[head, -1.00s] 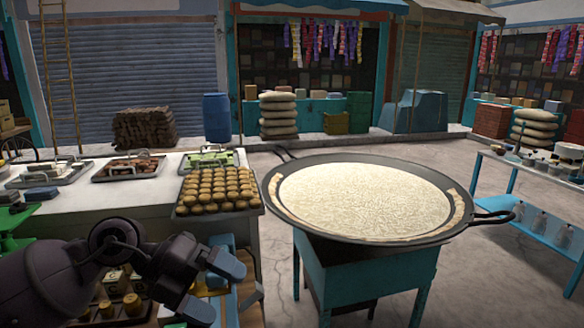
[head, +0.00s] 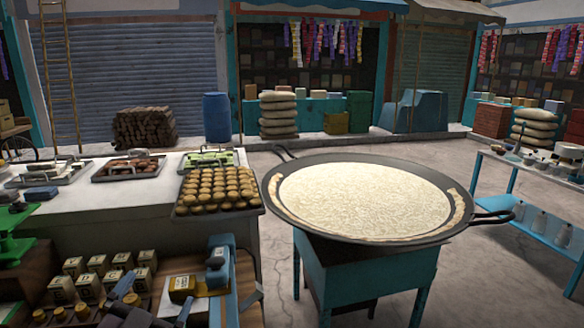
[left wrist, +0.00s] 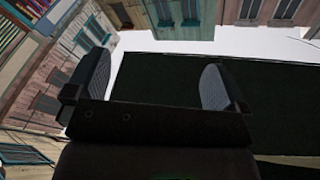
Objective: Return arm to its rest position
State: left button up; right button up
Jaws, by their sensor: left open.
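My left gripper (head: 150,308) shows only in part at the bottom edge of the head view, left of centre. It is in front of the low wooden shelf with small labelled boxes. In the left wrist view my left gripper (left wrist: 155,88) has its two fingers wide apart with nothing between them, so it is open and empty. Building fronts and a dark awning-like surface lie beyond the fingers. Most of the left arm is out of the head view. My right gripper is in neither view.
A wide pan (head: 470,232) of pale, milky contents stands on a blue stand (head: 365,280). To its left, a counter (head: 110,205) holds a tray of round brown sweets (head: 215,188). A blue scale-like device (head: 218,262) stands on the wooden shelf. A blue side table (head: 540,235) is at right.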

pick_arm(q)
jog(key=s+a+f+n+g+y, duration=0.2)
jog(key=s+a+f+n+g, duration=0.15)
jog(key=f, duration=0.25)
jog(key=s+a+f+n+g+y, duration=0.25)
jog(key=s+f+g, duration=0.2)
jog(key=f, duration=0.25)
jog(key=s+f+g+h, duration=0.1)
jog(key=s+f+g, duration=0.3)
jog(key=s, duration=0.4)
jog(key=s+f+g, duration=0.4)
jog(key=s, duration=0.3)
jog(key=w+f+t+b, duration=0.3)
jog(key=f+b, duration=0.2)
jog(key=f, duration=0.5)
jog(key=w+f+t+b, duration=0.3)
jog(key=f+t+b, duration=0.1)
jog(key=f, duration=0.7)
jog(key=shift+w+d+f+t+h+b, duration=0.3)
jog(key=shift+d+h+b, duration=0.15)
jog(key=shift+b, duration=0.05)
